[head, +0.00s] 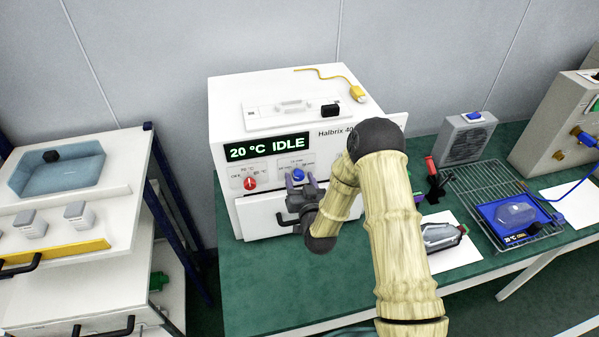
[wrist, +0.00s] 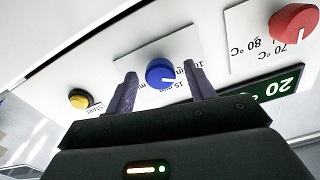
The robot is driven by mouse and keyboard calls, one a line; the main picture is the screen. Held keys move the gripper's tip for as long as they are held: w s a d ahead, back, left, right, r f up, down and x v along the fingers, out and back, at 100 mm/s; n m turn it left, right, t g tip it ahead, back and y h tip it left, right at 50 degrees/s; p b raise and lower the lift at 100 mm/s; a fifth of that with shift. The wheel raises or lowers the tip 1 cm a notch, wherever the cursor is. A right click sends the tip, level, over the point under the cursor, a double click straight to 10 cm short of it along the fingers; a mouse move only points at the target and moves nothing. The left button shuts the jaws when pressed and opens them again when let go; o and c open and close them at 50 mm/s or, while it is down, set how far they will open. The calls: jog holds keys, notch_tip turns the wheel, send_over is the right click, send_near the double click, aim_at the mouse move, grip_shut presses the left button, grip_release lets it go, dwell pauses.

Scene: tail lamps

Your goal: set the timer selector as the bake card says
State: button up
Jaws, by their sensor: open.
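The oven (head: 225,110) is a white box with a display (head: 268,147) reading "20 °C IDLE". The blue timer selector knob (head: 298,174) is on its front panel, and it shows large in the wrist view (wrist: 160,72). A white pointer line is on the knob; the labels around it are partly hidden and upside down. My gripper (head: 303,184) is open, and in the wrist view its fingers (wrist: 158,90) stand on either side of the blue knob, apart from it. The red temperature knob (head: 250,183) also shows in the wrist view (wrist: 294,23). I cannot make out a bake card.
A yellow start button (wrist: 79,98) is beside the blue knob. A white drawer (head: 262,215) is below the panel. On the green bench (head: 255,275) are a grey fan box (head: 466,140), a wire rack (head: 465,180) with a blue tray (head: 487,218), and a lamp part (head: 441,236).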

jog(key=shift+w, duration=0.15)
jog(key=shift+c, duration=0.4)
jog(key=c, duration=0.9)
